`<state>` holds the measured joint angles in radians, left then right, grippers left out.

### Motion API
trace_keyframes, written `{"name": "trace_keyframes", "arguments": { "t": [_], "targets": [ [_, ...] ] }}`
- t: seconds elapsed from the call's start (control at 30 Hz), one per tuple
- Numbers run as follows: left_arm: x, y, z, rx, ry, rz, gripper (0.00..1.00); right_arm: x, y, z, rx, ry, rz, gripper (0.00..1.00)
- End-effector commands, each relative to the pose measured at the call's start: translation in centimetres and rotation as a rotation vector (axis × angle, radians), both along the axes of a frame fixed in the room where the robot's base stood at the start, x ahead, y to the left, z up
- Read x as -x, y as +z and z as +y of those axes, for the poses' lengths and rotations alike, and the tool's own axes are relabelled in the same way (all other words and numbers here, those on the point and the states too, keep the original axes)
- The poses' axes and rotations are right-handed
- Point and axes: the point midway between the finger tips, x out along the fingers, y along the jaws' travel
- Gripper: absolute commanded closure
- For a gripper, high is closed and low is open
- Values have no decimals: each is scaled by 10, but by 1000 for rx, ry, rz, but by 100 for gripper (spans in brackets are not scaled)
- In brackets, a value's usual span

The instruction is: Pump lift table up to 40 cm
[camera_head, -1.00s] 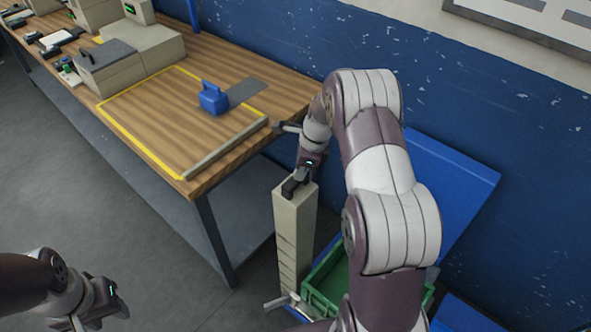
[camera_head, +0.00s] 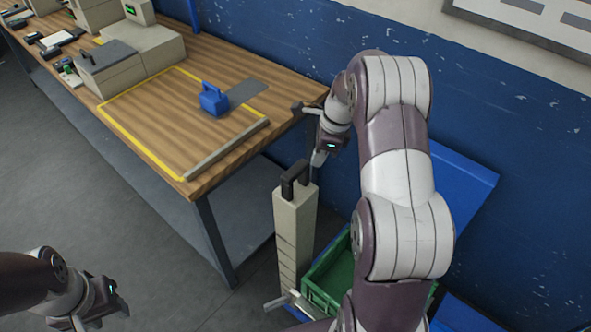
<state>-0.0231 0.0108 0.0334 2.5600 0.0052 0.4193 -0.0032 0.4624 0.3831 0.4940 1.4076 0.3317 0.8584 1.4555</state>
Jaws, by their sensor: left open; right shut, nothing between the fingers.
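The lift table shows as a beige column (camera_head: 294,225) with a black handle (camera_head: 291,181) on its top, beside the workbench's right end. A pale lever or pedal (camera_head: 277,303) sticks out at its foot. A green crate (camera_head: 319,290) stands low beside the column, partly hidden by my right arm. My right gripper (camera_head: 318,160) is shut and empty, above and to the right of the handle, apart from it. My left gripper (camera_head: 122,304) is open and empty at the lower left, far from the column. The height of the platform cannot be read.
A blue wall (camera_head: 290,40) closes the back. A blue panel (camera_head: 468,190) stands behind my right arm. The floor at left is clear.

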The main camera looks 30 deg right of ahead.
Motion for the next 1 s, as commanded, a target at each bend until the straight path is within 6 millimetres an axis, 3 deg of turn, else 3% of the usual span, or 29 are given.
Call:
{"name": "trace_keyframes", "arguments": {
  "t": [0.07,0.3,1.0],
  "targets": [
    [0,-5,0,0,0,0,57,2,17,-5,3,0,-4,100],
    [0,21,0,0,0,0,57,9,66,-13,0,-1,0,100],
    [0,24,0,0,0,0,57,10,70,-16,0,0,0,100]
  ]
}}
